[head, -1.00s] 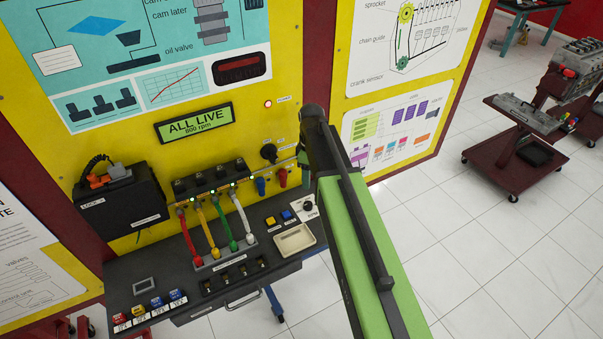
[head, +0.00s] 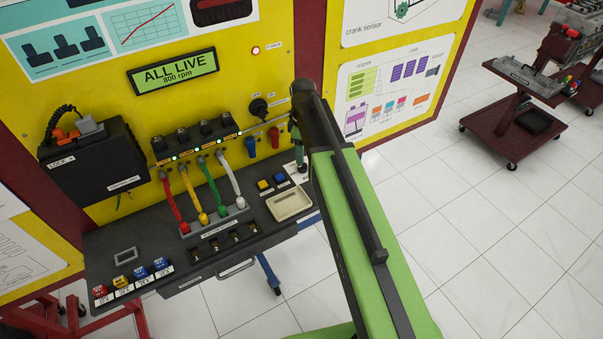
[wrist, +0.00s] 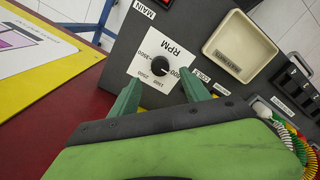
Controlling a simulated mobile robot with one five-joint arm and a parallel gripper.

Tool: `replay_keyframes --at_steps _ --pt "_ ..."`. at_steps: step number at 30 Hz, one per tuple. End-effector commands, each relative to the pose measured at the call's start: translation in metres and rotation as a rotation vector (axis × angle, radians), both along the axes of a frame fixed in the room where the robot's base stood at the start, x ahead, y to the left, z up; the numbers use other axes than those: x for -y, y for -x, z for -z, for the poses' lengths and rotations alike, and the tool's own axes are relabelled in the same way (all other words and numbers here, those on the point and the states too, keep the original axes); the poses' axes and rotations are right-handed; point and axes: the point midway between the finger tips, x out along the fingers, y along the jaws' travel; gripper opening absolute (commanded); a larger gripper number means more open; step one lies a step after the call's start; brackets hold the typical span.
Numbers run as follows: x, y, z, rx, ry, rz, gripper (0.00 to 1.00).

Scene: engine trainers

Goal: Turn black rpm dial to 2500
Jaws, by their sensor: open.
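The black rpm dial (wrist: 160,65) sits on a white square scale plate marked RPM in the wrist view, with 2500 and other numbers around it. The numbers are small and the dial's pointer direction is hard to read. My gripper (wrist: 159,76) is open, its two green fingers on either side of the dial with gaps to it. In the head view my gripper (head: 298,155) hangs over the console's right end and hides the dial. The display (head: 174,72) reads ALL LIVE, 800 rpm.
Red, yellow, green and white leads (head: 208,190) stand to the left. The yellow panel (head: 290,55) rises behind the console.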

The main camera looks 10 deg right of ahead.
Motion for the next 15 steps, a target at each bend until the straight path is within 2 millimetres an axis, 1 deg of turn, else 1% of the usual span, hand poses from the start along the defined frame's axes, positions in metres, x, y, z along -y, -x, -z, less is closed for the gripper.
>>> replay_keyframes --at_steps 1,6,10,15 --pt "0.0 0.0 0.021 0.0 0.0 0.0 0.55" --pt "0.0 0.0 0.052 0.0 0.0 -0.001 0.55" --pt "-0.001 0.0 0.063 0.0 0.0 -0.001 0.55" --pt "-0.001 0.0 0.062 0.0 0.0 -0.001 0.55"
